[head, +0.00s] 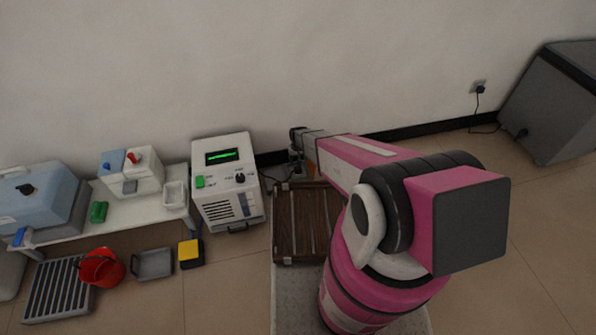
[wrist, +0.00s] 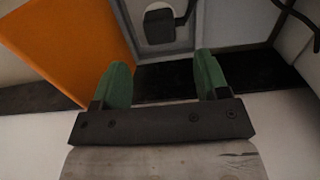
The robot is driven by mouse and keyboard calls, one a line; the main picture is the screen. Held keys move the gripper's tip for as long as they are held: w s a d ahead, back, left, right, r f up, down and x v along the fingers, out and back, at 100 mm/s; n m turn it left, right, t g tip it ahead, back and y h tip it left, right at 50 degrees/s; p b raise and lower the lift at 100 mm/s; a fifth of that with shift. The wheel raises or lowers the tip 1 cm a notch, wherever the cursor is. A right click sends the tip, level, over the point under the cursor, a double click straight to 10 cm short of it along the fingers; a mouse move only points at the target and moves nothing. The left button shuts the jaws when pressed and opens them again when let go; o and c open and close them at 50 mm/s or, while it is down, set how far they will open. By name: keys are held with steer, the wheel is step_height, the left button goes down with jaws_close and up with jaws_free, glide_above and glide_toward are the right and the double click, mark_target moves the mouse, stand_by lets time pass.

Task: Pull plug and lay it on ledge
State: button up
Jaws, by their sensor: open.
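A black plug (wrist: 159,25) with a dark cord sits in a pale plate (wrist: 150,45) at the top of the wrist view. My gripper (wrist: 161,63) is open, its two green fingers apart with nothing between them. The plug lies beyond the fingertips, roughly in line with the gap and apart from it. In the head view my gripper (head: 296,172) hangs by the wall beside the white machine, and my arm hides the nearby plug. A dark strip (wrist: 160,80) runs below the plate; I cannot tell whether it is the ledge.
An orange panel (wrist: 75,40) stands close on the left in the wrist view. The white machine (head: 228,182) and a brown slatted crate (head: 300,225) are near my arm. Another plug (head: 480,89) is in the wall at right, beside a grey cabinet (head: 555,105).

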mark_target(298, 168)
steer(key=shift+f, duration=4.5)
steer(key=shift+c, duration=0.3)
steer(key=c, duration=1.1)
steer(key=shift+r, duration=0.15)
steer(key=shift+c, duration=0.2)
steer(key=shift+r, duration=0.1)
steer(key=shift+r, duration=2.8)
